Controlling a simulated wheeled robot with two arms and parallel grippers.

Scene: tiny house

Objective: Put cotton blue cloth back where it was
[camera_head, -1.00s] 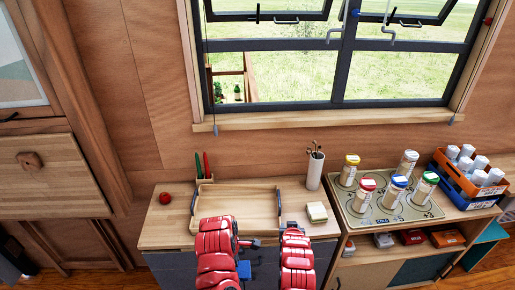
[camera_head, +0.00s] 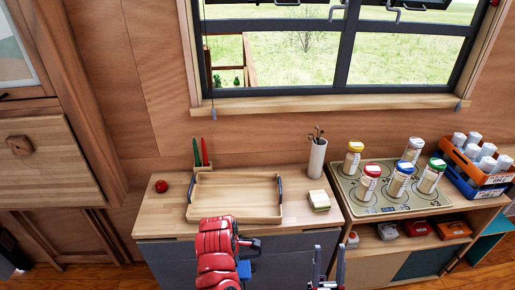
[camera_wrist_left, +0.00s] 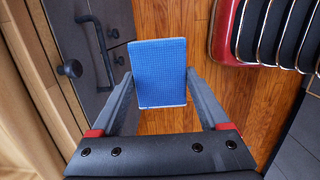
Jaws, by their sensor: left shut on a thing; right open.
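The blue cloth (camera_wrist_left: 160,72) is a flat blue rectangle with a fine grid pattern. It sits between the fingers of my left gripper (camera_wrist_left: 160,88) in the left wrist view, over the wooden floor. In the head view a small blue part of the cloth (camera_head: 244,269) shows beside my red left arm, in front of the cabinet. My left gripper is shut on it. My right gripper (camera_head: 326,272) is at the bottom edge of the head view, open and empty, in front of the cabinet.
A wooden tray (camera_head: 235,197) with dark handles lies on the counter (camera_head: 165,220). A red ball-like item (camera_head: 161,186), a utensil cup (camera_head: 317,158) and a pale stack (camera_head: 319,200) are around it. Several jars stand on a board (camera_head: 420,202) at right. Dark handles (camera_wrist_left: 97,40) project from drawers.

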